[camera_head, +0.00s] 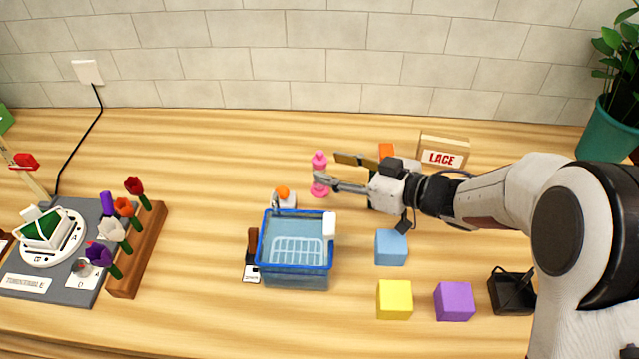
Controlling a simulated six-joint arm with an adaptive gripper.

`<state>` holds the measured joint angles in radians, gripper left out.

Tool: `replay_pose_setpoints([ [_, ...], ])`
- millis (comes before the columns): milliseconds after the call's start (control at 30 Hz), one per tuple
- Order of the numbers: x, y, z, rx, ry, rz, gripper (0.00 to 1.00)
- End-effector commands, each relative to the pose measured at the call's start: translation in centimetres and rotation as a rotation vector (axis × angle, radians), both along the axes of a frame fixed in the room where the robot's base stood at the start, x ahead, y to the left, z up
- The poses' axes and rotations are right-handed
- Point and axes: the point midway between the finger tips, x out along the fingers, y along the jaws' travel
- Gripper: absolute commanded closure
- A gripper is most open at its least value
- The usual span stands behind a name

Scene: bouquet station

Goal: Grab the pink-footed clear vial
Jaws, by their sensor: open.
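A small upright pink bottle-shaped thing (319,188) stands on the table behind the blue basket. It is the only pink thing I can make out by my gripper; I see no clear glass on it at this size, so I cannot tell whether it is the pink-footed vial. My gripper (326,167) reaches in from the right, with its two fingers apart. The fingertips are right beside the pink thing, the lower one overlapping it in the picture. I cannot tell whether they touch it, and nothing is visibly held.
A blue basket (296,281) and a small white holder with an orange top (284,199) stand in front. Blue (391,247), yellow (395,299) and purple (454,301) cubes lie right. A LACE box (443,147) stands behind my arm. A flower rack (137,265) stands left.

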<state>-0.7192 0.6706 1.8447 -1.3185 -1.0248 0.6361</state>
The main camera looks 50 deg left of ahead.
Motion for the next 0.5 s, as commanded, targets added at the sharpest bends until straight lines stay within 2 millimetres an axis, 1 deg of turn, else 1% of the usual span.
replay_pose_setpoints([
  [167, 0.0, 0.9, -0.4, 0.000, 0.001, 0.002, 0.58],
  [367, 0.1, 2.9, -1.2, 0.000, 0.001, 0.002, 0.58],
  [500, -0.1, 4.2, -1.6, 0.000, 0.001, 0.002, 0.58],
])
